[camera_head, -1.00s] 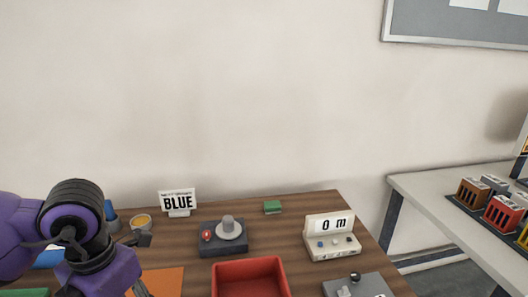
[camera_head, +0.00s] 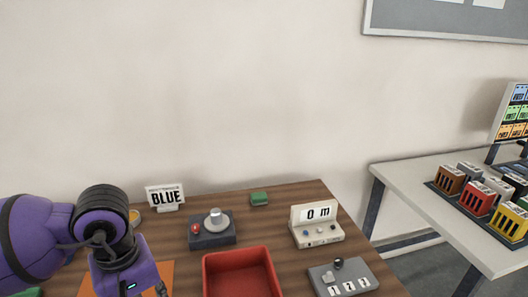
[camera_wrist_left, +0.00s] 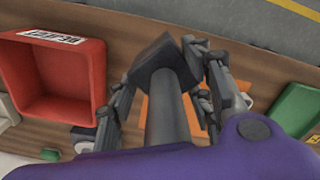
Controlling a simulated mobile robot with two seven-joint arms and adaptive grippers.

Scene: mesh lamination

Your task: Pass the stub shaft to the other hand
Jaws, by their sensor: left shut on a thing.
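My left gripper (camera_wrist_left: 166,88) is shut on the stub shaft (camera_wrist_left: 168,118) in the left wrist view. The shaft is a grey cylinder with a wider dark block at its far end, held between the fingers above the table. In the head view my purple left arm enters from the left, and the left gripper (camera_head: 160,289) is only partly seen at the bottom edge. The shaft cannot be made out there. My right gripper is in neither current view.
The wooden table (camera_head: 285,226) holds a red bin (camera_head: 207,276), a dark box with a round knob (camera_head: 215,220), a "0 m" display (camera_head: 316,212) and a grey counter box (camera_head: 343,278). An orange mat (camera_wrist_left: 149,106) lies below the gripper. A white side table (camera_head: 440,225) stands right.

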